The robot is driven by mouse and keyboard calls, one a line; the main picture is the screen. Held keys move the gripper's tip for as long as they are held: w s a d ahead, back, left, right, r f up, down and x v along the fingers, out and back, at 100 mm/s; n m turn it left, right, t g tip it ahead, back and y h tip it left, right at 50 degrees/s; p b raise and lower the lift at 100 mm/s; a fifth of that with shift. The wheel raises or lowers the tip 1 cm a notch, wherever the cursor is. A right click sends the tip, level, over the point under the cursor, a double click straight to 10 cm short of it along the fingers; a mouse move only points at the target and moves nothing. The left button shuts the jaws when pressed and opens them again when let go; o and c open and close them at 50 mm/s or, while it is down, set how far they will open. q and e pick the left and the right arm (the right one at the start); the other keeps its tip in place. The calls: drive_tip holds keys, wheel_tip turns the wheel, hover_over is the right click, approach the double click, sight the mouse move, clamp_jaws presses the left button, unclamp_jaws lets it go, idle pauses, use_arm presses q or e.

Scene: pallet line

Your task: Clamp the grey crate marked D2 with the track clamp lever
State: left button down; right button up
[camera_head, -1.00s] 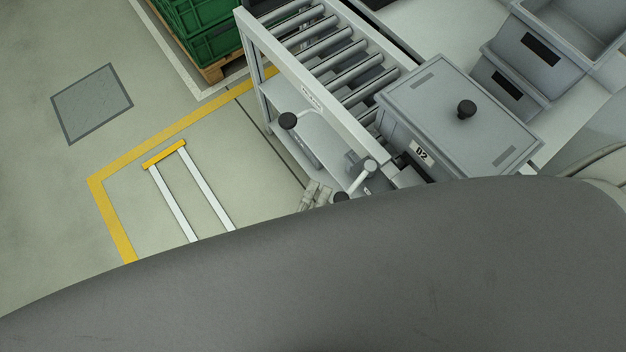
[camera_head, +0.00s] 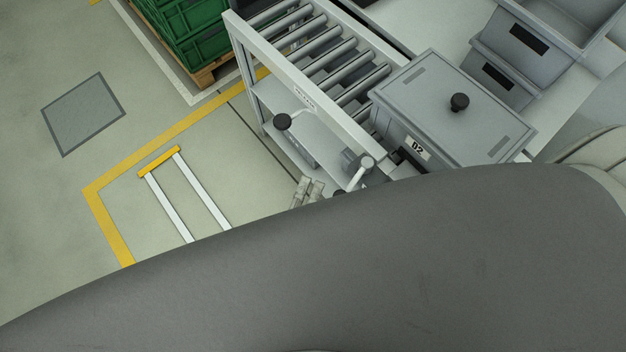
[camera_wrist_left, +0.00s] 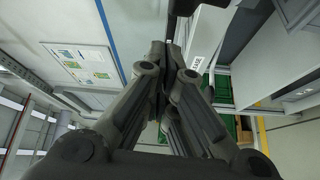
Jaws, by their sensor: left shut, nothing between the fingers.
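The grey lidded crate marked D2 (camera_head: 453,107) sits on the roller track (camera_head: 332,52), its label facing the near side. A lever with a black knob (camera_head: 283,122) stands at the track's side. A pale lever with a round end (camera_head: 365,164) is closer to the crate's label corner; I cannot tell which is the clamp lever. My left gripper (camera_head: 308,189) shows only its tips below the black-knob lever, apart from that knob; my arm hides the rest. In the left wrist view its fingers (camera_wrist_left: 168,60) are together and empty. My right gripper is not in view.
Open grey bins (camera_head: 512,62) stand beyond the crate at the right. Green crates (camera_head: 190,35) sit on a wooden pallet (camera_head: 208,75) at the upper left. The floor inside the yellow line (camera_head: 104,222) holds a white-railed frame (camera_head: 203,190). My dark arm covers the bottom.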

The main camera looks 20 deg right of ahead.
use_arm(q)
drive_tip(key=b+v, duration=0.2)
drive_tip(key=v, duration=0.7)
drive_tip(key=shift+s+a+b, duration=0.15)
drive_tip(key=shift+a+b, duration=0.15)
drive_tip(key=shift+a, duration=0.1)
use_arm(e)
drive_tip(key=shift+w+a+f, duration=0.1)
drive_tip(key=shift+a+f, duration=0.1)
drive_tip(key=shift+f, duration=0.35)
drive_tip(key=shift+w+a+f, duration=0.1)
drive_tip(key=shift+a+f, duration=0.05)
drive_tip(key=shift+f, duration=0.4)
